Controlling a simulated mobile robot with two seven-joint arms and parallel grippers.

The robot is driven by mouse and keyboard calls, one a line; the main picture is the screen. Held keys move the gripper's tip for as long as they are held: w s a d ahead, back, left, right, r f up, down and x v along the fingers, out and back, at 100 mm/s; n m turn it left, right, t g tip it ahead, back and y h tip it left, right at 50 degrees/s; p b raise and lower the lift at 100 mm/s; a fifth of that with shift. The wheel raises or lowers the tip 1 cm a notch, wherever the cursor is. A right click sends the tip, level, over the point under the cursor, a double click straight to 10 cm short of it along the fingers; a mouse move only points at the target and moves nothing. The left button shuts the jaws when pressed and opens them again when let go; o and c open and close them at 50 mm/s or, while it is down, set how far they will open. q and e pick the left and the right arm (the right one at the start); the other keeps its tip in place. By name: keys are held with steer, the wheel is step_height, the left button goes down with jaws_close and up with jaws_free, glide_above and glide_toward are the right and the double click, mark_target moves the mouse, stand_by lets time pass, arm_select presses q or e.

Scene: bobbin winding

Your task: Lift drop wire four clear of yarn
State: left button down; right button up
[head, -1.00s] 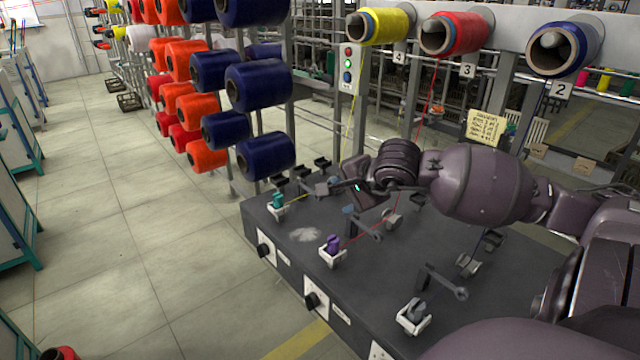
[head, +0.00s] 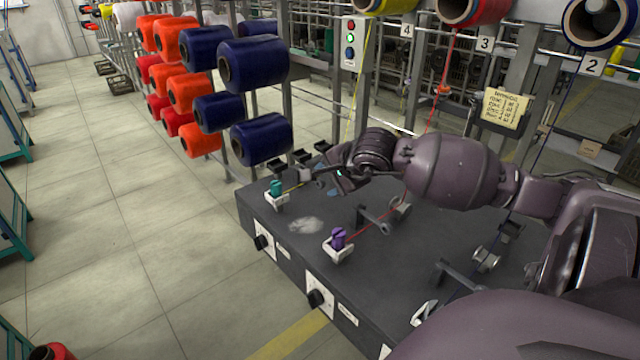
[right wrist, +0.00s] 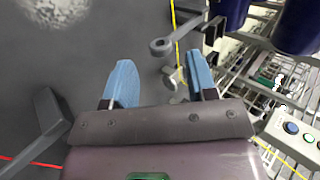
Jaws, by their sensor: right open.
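My right gripper (head: 336,182) is over the far left part of the dark table. In the right wrist view its two blue fingers (right wrist: 162,84) are apart with nothing between them. Drop wire four (right wrist: 184,38), a dark lever with a ring end, lies just beyond the fingertips. The yellow yarn (right wrist: 174,18) runs beside its ring; whether they touch is unclear. In the head view the yellow yarn (head: 294,188) leads to a teal bobbin (head: 276,188), and my gripper partly covers the lever. My left gripper is not in view.
A purple bobbin (head: 338,238) with red yarn (head: 374,222) and another drop wire (head: 372,219) stand nearer on the table. A signal box (head: 349,45) and a rack of navy cones (head: 252,64) stand behind. Bare table (head: 300,255) lies between bobbins.

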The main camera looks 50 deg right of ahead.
mark_target(322, 182)
steer(key=shift+b+x, duration=0.3)
steer(key=shift+x, duration=1.35)
steer(key=shift+c, duration=0.4)
jaws_close()
